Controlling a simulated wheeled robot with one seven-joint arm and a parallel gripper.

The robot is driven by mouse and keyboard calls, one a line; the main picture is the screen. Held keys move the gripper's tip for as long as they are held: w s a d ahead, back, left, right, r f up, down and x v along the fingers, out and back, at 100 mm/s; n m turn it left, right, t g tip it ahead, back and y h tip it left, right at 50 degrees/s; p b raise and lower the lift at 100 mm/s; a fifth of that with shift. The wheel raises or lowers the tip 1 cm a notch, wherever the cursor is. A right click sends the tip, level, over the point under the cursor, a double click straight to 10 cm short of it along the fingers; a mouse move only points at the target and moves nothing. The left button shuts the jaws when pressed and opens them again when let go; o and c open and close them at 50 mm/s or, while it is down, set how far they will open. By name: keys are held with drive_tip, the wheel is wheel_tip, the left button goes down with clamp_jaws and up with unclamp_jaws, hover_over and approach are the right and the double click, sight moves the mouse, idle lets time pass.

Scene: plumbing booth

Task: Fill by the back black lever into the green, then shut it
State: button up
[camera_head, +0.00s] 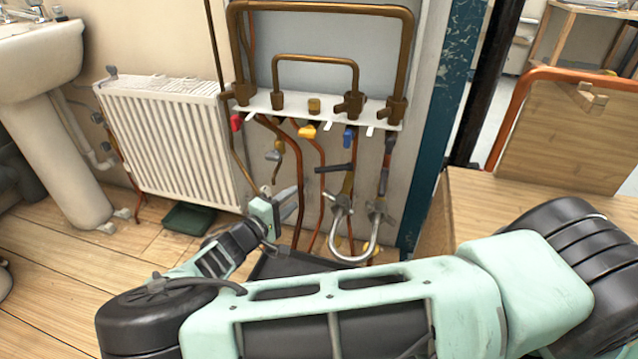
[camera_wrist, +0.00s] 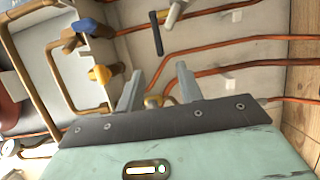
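A black lever (camera_head: 333,168) sticks out sideways from a pipe valve below the white manifold plate. It also shows in the wrist view (camera_wrist: 156,34), above and beyond the fingertips. A low dark green tray (camera_head: 188,219) lies on the floor under the radiator; it looks empty from here and is not clear in the wrist view. My gripper (camera_head: 284,203) is in front of the pipes, left of and below the black lever. In the wrist view its two fingers (camera_wrist: 158,85) stand apart with nothing held. Brass fittings show between them, apparently beyond.
Red (camera_head: 236,122), yellow (camera_head: 307,131) and blue (camera_head: 348,137) levers hang under the manifold plate (camera_head: 330,110). A bent silver pipe (camera_head: 352,257) sits low at the right. A white radiator (camera_head: 165,135) stands left, a wooden bench (camera_head: 490,205) right. Copper pipes crowd the wall.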

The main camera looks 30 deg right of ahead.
sight(323, 168)
drive_tip(key=shift+t, duration=0.4)
drive_tip(key=b+x, duration=0.1)
drive_tip(key=x, duration=0.4)
drive_tip(key=b+x, duration=0.2)
drive_tip(key=x, duration=0.4)
drive_tip(key=b+x, duration=0.2)
drive_tip(key=x, duration=0.4)
drive_tip(key=shift+w+a+f, duration=0.15)
drive_tip(key=shift+w, duration=0.25)
clamp_jaws()
